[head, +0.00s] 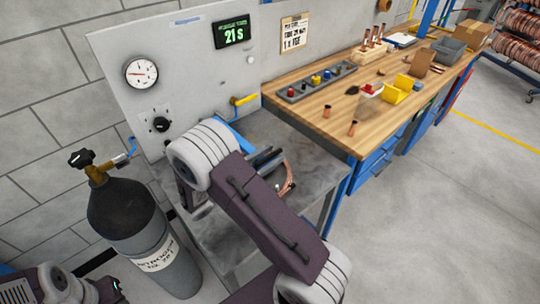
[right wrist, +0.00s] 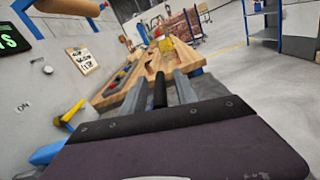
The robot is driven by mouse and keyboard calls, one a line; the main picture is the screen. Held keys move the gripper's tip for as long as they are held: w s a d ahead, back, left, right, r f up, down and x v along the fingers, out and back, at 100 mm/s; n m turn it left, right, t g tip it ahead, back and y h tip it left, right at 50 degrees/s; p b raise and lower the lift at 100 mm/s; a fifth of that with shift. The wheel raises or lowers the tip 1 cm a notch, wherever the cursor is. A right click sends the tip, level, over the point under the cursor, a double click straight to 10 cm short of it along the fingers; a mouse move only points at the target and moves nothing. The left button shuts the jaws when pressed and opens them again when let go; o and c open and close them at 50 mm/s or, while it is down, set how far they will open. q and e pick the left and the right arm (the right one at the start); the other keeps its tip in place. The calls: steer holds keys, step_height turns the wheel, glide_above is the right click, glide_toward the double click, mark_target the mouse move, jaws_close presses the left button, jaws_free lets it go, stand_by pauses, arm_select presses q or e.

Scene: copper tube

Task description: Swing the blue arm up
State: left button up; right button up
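A blue bar (head: 236,138), which may be the blue arm, shows beside the grey panel above the metal bench, mostly hidden behind my right arm. A blue part (right wrist: 46,153) also shows at the left in the right wrist view. My right gripper (head: 272,160) is over the metal bench. In the right wrist view its fingers (right wrist: 158,92) are apart, with a dark upright rod (right wrist: 160,90) between them; I see no clear contact. A bent copper tube (head: 290,183) is just beyond the gripper. My left gripper (head: 108,288) is at the lower left, its fingers unclear.
A grey panel holds a gauge (head: 141,73), a yellow valve handle (head: 243,100) and a timer reading 21 S (head: 232,33). A nitrogen cylinder (head: 143,233) stands at the left. A wooden workbench (head: 330,125) with parts and bins is behind. The floor at the right is clear.

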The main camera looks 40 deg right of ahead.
jaws_close()
stand_by(1.4)
